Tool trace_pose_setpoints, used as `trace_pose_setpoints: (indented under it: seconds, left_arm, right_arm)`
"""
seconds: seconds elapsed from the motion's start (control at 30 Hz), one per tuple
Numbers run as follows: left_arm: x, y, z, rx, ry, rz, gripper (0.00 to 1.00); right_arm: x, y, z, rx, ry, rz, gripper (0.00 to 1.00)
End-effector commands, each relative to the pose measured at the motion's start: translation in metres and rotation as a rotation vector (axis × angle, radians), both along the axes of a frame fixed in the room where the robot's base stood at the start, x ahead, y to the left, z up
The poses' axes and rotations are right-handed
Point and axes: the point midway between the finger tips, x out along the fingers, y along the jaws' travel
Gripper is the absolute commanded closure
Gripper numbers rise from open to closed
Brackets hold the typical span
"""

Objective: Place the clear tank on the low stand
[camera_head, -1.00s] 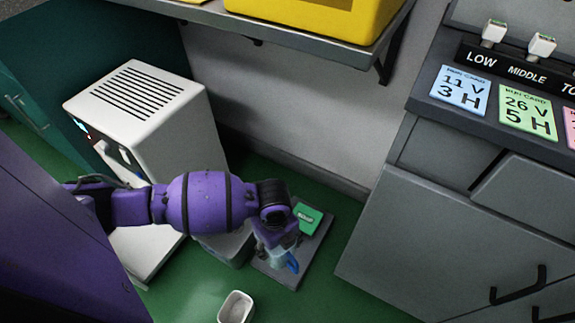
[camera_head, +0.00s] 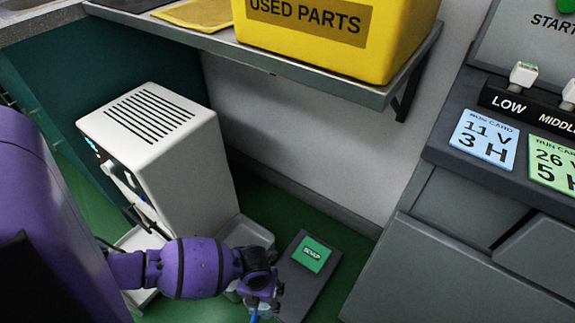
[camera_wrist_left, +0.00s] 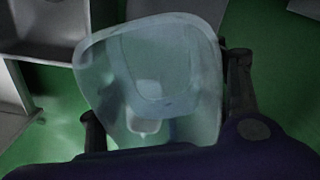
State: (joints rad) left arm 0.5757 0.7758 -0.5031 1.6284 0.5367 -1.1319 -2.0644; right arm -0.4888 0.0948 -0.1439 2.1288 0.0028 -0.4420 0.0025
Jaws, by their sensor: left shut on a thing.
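The clear tank (camera_wrist_left: 150,60) fills the middle of the left wrist view, a see-through open vessel between the two fingers. My left gripper (camera_head: 262,296) is shut on it. In the head view the tank is mostly hidden by the gripper and cut off by the bottom edge; a bit of blue shows below the fingers. A dark grey low slab on the floor, seemingly the low stand (camera_head: 318,282), lies just right of the gripper, with a green label plate on it. I cannot tell the tank's height above the floor. My right gripper is not in view.
A white vented cabinet (camera_head: 160,150) stands left, with a grey box (camera_head: 245,234) at its foot. A shelf (camera_head: 300,82) with a yellow used parts bin (camera_head: 335,35) overhangs behind. A grey console (camera_head: 440,260) borders the right. Green floor shows around the slab.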

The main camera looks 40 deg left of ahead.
Motion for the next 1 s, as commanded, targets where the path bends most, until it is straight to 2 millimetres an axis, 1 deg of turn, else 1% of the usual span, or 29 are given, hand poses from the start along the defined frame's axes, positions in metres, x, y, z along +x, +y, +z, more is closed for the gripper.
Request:
trace_pose_setpoints:
  seconds: [0.03, 0.2, 0.3, 0.43, 0.53, 0.67, 0.77, 0.83, 1.0]
  left_arm:
    - [0.012, -0.004, -0.009, -0.003, -0.001, 0.002, 0.87]
    - [0.048, -0.011, -0.026, -0.004, -0.001, 0.002, 0.87]
    - [0.06, -0.013, -0.045, -0.003, 0.003, 0.003, 0.87]
    - [0.074, -0.015, -0.061, -0.002, 0.002, 0.002, 0.87]
    - [0.081, -0.016, -0.068, -0.002, 0.001, 0.003, 0.87]
    - [0.086, -0.016, -0.071, -0.001, 0.0, 0.001, 0.87]
    - [0.09, -0.018, -0.076, -0.002, -0.001, 0.001, 0.87]
    - [0.094, -0.019, -0.083, -0.003, 0.001, 0.002, 0.87]
    - [0.092, -0.018, -0.107, -0.001, 0.002, 0.002, 0.87]
  right_arm:
    - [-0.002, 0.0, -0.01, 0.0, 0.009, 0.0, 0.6]
    - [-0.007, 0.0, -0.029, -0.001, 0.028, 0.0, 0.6]
    - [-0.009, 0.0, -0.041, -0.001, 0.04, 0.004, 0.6]
    - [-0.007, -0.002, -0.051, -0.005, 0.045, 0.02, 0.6]
    - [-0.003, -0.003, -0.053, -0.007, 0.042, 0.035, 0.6]
    - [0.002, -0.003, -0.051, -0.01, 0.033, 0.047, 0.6]
    - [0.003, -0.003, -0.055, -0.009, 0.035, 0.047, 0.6]
    - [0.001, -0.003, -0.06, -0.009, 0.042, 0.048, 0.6]
    - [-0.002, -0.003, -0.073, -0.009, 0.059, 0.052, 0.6]
